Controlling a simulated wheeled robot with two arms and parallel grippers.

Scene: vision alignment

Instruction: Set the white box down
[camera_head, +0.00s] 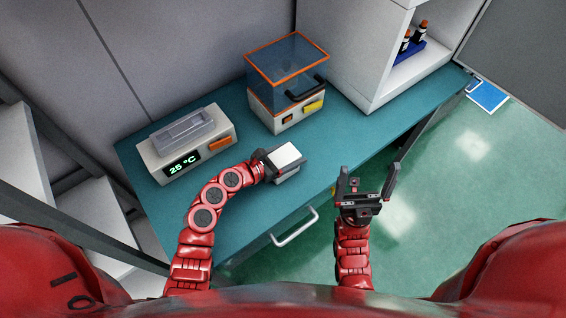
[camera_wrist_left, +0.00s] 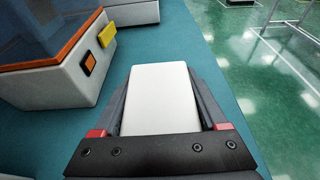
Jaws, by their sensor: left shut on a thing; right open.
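The white box (camera_head: 285,156) is between the fingers of my left gripper (camera_head: 276,165), over the teal bench near its front edge. My left gripper is shut on it. In the left wrist view the white box (camera_wrist_left: 160,100) fills the space between the two dark fingers. I cannot tell whether the box touches the bench top. My right gripper (camera_head: 368,184) is open and empty, out beyond the bench's front edge over the green floor.
The teal bench (camera_head: 240,220) holds a device reading 25 °C (camera_head: 187,148) at the left and an orange-edged clear-lidded machine (camera_head: 288,80) behind the box. A white cabinet (camera_head: 345,45) stands at the back right. Bare bench surrounds the box. A drawer handle (camera_head: 295,228) juts out in front.

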